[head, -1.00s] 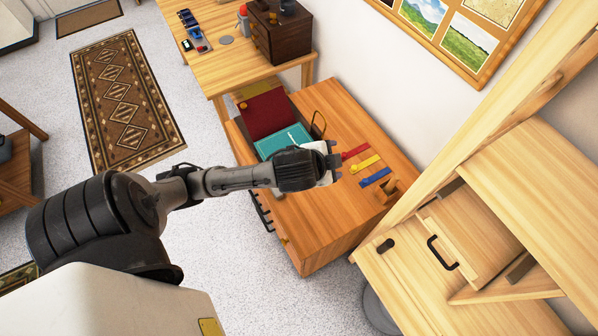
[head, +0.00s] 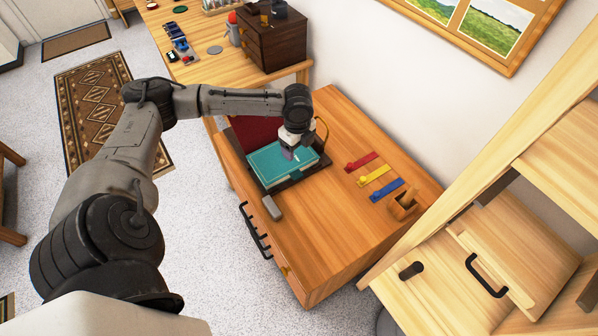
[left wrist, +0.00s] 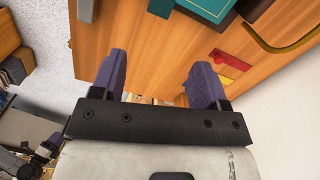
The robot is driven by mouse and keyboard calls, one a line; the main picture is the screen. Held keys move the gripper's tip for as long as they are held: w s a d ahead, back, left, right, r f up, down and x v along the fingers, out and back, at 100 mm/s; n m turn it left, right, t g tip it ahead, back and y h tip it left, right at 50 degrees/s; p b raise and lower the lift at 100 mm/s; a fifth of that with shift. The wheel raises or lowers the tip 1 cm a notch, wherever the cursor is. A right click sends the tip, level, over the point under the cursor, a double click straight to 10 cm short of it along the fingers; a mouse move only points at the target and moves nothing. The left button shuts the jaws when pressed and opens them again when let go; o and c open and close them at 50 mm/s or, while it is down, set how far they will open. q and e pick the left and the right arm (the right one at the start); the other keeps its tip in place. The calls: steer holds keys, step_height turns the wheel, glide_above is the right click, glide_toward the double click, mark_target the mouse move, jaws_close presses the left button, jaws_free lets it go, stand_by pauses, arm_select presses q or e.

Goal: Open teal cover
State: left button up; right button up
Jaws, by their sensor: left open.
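The teal cover (head: 272,168) lies flat on a dark base on the wooden cabinet top, with a light mark near its right part. In the left wrist view a teal corner (left wrist: 208,8) shows at the top. My left gripper (head: 290,153) is over the far right part of the cover in the head view, pointing down, and partly hides it. Its two purple fingers are spread with nothing between them in the left wrist view (left wrist: 160,82). I cannot tell whether a fingertip touches the cover. My right gripper is not in view.
A dark red panel (head: 252,131) stands behind the cover, partly behind my arm. A thin curved loop (head: 323,130) rises at right. A grey block (head: 271,207) lies in front. Red (head: 362,161), yellow (head: 374,176) and blue (head: 386,190) strips lie right.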

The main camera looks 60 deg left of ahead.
arm_select(q)
steer(key=m, duration=0.2)
steer(key=b, duration=0.4)
glide_toward(299, 177)
steer(key=shift+m, duration=0.3)
step_height(299, 177, down, 8)
steer(key=shift+s+a+f, duration=0.1)
steer(key=shift+s, duration=0.05)
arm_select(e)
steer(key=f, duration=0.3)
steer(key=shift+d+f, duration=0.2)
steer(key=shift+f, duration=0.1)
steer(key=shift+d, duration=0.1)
arm_select(q)
steer(key=c, duration=0.8)
jaws_close()
steer(key=shift+p, duration=0.3)
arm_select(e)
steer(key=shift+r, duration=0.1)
